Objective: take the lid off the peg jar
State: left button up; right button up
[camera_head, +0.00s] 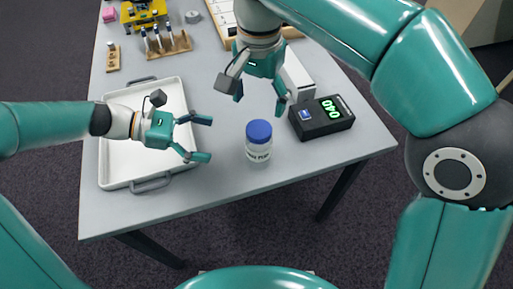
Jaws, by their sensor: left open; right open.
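The peg jar (258,153) stands upright on the grey table near its front edge. It is a white or clear jar with a printed label, and its blue lid (259,131) sits on top. My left gripper (209,139) is open and empty, to the left of the jar and partly over the white tray. My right gripper (259,97) is open and empty, above and behind the jar, with its fingers pointing down. Neither gripper appears to touch the jar.
A white tray (112,172) with grey handles lies at the left. A black device (322,117) with a green display reading 040 stands right of the jar. A wooden rack (168,46) with several tubes is at the back. The table front (225,182) is clear.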

aim_at(258, 148)
pick_arm(q)
jog(key=x, duration=1.2)
jog(key=shift+d, duration=0.4)
grip_shut()
